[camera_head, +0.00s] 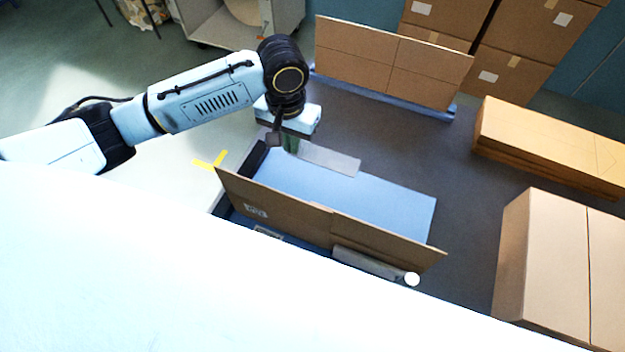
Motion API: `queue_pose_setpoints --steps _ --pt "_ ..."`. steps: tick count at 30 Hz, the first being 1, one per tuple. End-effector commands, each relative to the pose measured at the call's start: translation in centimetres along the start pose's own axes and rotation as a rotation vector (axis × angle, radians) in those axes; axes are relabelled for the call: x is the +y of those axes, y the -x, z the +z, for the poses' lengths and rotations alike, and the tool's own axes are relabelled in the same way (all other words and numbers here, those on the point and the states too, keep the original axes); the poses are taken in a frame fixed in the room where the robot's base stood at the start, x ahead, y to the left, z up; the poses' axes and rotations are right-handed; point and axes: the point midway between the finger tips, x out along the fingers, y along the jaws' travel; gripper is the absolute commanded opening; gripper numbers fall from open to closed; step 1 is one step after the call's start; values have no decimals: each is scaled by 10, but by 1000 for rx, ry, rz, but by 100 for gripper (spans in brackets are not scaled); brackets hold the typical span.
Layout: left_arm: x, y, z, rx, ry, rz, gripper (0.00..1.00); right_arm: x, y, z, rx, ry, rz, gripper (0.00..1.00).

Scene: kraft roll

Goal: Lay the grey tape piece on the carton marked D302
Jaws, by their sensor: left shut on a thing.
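My left gripper (290,145) hangs over the far left part of a light blue flat surface (370,198). It is shut on the grey tape piece (332,160), a flat grey strip that reaches out to the right of the fingers. Whether the strip touches the blue surface is hard to tell. A long brown cardboard panel (320,218) stands along the near side of this surface, with a small white mark at its left. I cannot read D302 on any carton. My right gripper is not in view.
Another brown cardboard panel (390,65) stands upright farther back. Stacked cartons (510,65) are behind it. Flat cardboard (545,145) and a large carton (555,265) stand at the right. Yellow tape (212,162) marks the left.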

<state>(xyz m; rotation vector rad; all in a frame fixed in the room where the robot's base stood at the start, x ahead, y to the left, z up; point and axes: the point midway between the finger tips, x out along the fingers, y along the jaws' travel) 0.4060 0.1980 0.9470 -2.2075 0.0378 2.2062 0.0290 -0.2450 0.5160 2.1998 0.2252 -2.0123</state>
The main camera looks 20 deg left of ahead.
Motion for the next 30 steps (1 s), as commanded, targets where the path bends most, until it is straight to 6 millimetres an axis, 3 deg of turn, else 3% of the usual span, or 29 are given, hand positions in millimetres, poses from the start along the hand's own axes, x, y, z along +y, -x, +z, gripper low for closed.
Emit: queue_pose_setpoints --steps 9,16,21,30 --pt "-1 -59 4 -2 -3 -4 0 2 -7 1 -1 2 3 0" --pt "-1 -76 3 -1 -2 -4 0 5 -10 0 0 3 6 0" --pt "-1 -101 3 -1 -2 -4 0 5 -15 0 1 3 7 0" --pt "-1 -105 3 1 -3 -3 0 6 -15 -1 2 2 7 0"
